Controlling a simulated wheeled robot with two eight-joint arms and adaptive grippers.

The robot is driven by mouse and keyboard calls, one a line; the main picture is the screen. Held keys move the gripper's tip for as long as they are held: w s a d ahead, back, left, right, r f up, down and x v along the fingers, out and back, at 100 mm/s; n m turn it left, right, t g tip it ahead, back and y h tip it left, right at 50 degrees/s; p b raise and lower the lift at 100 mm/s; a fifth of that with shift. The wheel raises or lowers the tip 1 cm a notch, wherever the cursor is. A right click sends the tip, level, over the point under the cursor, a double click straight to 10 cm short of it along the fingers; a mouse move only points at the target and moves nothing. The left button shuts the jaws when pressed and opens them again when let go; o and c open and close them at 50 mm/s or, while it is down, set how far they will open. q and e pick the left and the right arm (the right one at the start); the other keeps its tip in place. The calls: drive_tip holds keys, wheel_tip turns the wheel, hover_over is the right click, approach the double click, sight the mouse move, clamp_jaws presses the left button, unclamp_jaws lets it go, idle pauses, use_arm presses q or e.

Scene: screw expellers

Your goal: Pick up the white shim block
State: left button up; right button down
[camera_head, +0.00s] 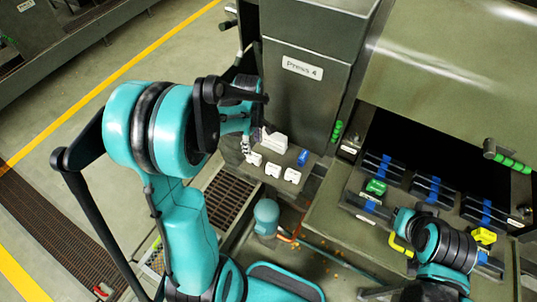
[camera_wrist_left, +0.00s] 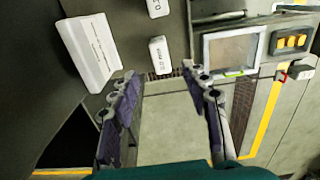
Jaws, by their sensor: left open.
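White blocks lie on the ledge below the Press 4 cabinet in the head view. A larger white block (camera_head: 275,142) lies at the back. Small white blocks with dark markings, a left one (camera_head: 254,158), a middle one (camera_head: 272,170) and a right one (camera_head: 292,175), form a row in front. I cannot tell which is the shim block. My left gripper (camera_head: 247,146) is at the left end of this ledge. In the left wrist view my left gripper (camera_wrist_left: 159,70) is open and empty, with a small white block (camera_wrist_left: 158,53) just beyond its fingertips and the larger white block to the left.
A blue block (camera_head: 302,157) lies right of the white ones. The Press 4 cabinet (camera_head: 300,90) rises behind the ledge. My right arm is at lower right, near black trays with blue strips (camera_head: 382,168) and a green block (camera_head: 376,187); its fingers cannot be made out.

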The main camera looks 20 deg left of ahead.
sight(254, 155)
use_arm(q)
wheel_tip(254, 155, down, 8)
drive_tip(key=shift+f+b, duration=0.1)
drive_tip(key=shift+b, duration=0.6)
clamp_jaws()
